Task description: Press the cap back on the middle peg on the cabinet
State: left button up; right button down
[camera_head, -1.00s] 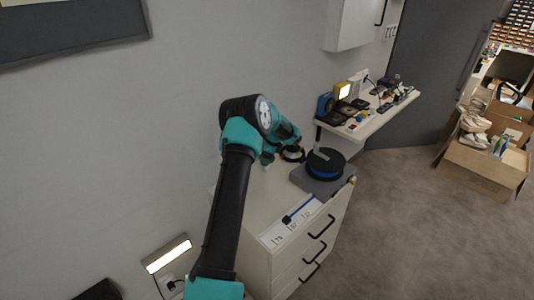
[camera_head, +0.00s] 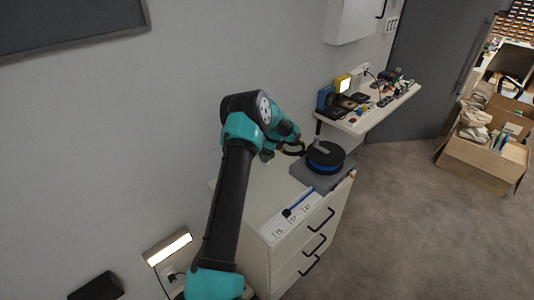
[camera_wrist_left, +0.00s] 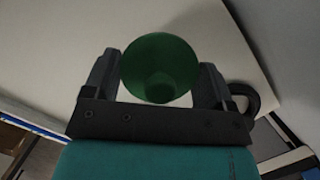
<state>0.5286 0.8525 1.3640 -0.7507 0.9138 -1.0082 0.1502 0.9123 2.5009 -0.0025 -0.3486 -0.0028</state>
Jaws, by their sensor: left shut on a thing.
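In the left wrist view a dark green round piece (camera_wrist_left: 160,62), which looks like the cap, sits between the two black fingers of my left gripper (camera_wrist_left: 155,85). The fingers are shut on it. In the head view my left gripper (camera_head: 294,150) is small and partly hidden by the wrist, above the far part of the white cabinet (camera_head: 258,202), left of the round black and blue piece (camera_head: 325,160). The cap cannot be made out there. I cannot make out the middle peg in either view. My right gripper is not in view.
The round piece stands on a grey base (camera_head: 312,180) on the cabinet. A label strip (camera_head: 283,224) with a blue stick (camera_head: 297,202) lies at the front. A cluttered shelf (camera_head: 375,115) stands behind to the right; open cardboard boxes (camera_head: 480,163) are on the floor.

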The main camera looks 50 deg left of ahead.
pick_arm(q)
jog(key=shift+f, duration=0.8)
dwell(0.4)
jog(key=o, duration=0.9)
jog(key=shift+r, duration=0.1)
jog(key=shift+r, duration=3.45)
grip_shut()
